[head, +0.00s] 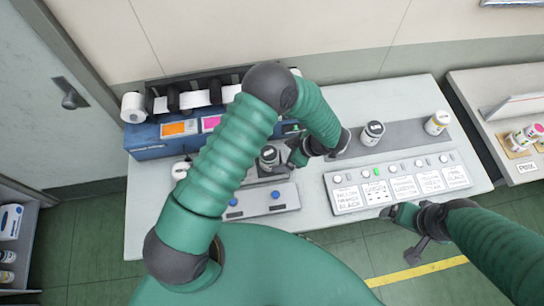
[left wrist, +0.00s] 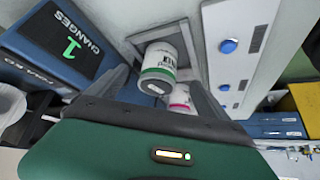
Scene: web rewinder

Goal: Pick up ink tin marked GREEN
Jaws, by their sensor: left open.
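A white tin with a green band (left wrist: 160,68) shows in the left wrist view between the two fingers of my left gripper (left wrist: 160,95); its lettering is partly cut off and I cannot read it surely. A second tin with a pink band (left wrist: 182,99) is just past it. In the head view my left gripper (head: 295,154) is open at the middle of the table, just right of a dark-lidded tin (head: 268,157). Whether the fingers touch the green-banded tin I cannot tell. My right gripper (head: 408,232) is empty in front of the table's front edge.
More tins stand on the table: a dark-lidded one (head: 373,131), a yellowish one (head: 437,122) and a pale one (head: 180,170) at left. A labelled button panel (head: 400,185) lies right of centre. A blue-buttoned grey panel (head: 255,203) is in front. A blue machine (head: 150,142) stands behind.

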